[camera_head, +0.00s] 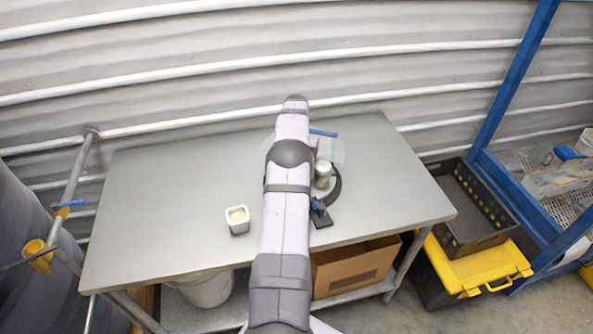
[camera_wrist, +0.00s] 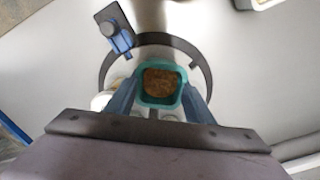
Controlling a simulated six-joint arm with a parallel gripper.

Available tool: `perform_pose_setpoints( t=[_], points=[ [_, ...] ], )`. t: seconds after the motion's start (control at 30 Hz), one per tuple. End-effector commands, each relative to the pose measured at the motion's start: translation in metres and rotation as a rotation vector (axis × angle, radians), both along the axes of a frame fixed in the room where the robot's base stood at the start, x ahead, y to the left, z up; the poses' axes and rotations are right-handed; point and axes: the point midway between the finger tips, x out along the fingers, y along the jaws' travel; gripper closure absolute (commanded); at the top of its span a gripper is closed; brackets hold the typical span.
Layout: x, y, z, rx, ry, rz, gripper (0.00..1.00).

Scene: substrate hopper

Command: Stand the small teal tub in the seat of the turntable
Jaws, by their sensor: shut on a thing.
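The small teal tub (camera_wrist: 160,102) is square, with brown grainy stuff inside, and appears upright in the wrist view. My gripper (camera_wrist: 161,86) is shut on it, one blue finger at each side. The turntable shows as a dark curved rim (camera_wrist: 207,72) around and beyond the tub. I cannot tell whether the tub touches anything below it, and the seat is not clearly visible. In the head view, my arm hides the tub and most of the turntable; part of its dark rim (camera_head: 337,185) shows at the arm's right.
A black plate with a blue clamp (camera_wrist: 121,40) stands beside the rim. Pale round-topped containers (camera_wrist: 103,101) lie close to the left finger; one pale jar (camera_head: 323,170) shows in the head view. A white tub (camera_head: 238,226) stands left of my arm. The left tabletop (camera_head: 150,200) is clear.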

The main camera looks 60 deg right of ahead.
Motion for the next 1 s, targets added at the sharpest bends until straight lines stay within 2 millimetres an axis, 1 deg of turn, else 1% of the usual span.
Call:
perform_pose_setpoints(
  t=[0.03,0.1,0.3,0.5,1.0],
  points=[
    [0.0,0.0,-0.007,-0.001,0.0,0.0,0.68],
    [0.0,0.0,-0.013,-0.001,0.0,0.0,0.68],
    [0.0,0.0,-0.024,0.0,0.0,0.0,0.68],
    [0.0,-0.001,-0.027,-0.001,0.0,0.0,0.68],
    [0.0,0.0,-0.027,-0.001,0.0,0.0,0.68]
  ],
)
